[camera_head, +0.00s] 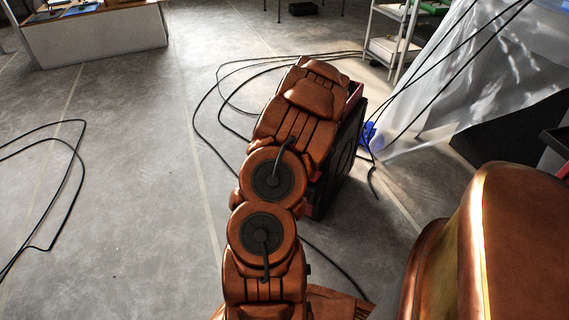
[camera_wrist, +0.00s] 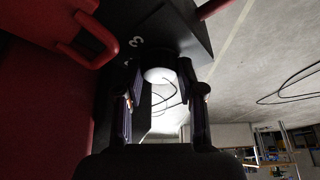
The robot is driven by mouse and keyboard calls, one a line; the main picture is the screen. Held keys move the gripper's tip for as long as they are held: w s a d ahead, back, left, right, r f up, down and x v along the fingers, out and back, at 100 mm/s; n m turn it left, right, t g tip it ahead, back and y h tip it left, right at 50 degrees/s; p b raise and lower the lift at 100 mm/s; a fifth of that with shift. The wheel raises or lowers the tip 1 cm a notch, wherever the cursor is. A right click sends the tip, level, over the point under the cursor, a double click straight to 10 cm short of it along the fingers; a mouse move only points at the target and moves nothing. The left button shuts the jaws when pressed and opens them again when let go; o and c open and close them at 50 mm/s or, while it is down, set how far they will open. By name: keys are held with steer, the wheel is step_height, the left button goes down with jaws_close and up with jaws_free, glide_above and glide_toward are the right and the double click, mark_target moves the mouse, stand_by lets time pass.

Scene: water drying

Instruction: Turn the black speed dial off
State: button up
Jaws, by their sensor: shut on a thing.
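In the wrist view my gripper (camera_wrist: 159,78) has its two dark fingers pointing at a black panel (camera_wrist: 158,28) with a pale numeral 3 on it. The fingers are closed in on the black speed dial at the panel's lower edge. The dial is dark and mostly hidden between the fingertips, so its pointer setting cannot be read. In the head view the black and red machine (camera_head: 347,150) stands on the floor behind my arm, which hides the dial and my gripper there.
A red handle (camera_wrist: 88,45) sticks out left of the panel in the wrist view. Black cables (camera_head: 225,85) loop over the floor around the machine. A shelf cart (camera_head: 390,45) and plastic sheeting (camera_head: 450,75) stand at the right. The floor at left is mostly open.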

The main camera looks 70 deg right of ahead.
steer(key=o, duration=1.1)
steer(key=shift+o, duration=0.2)
steer(key=shift+r, duration=0.15)
steer(key=v, duration=1.2)
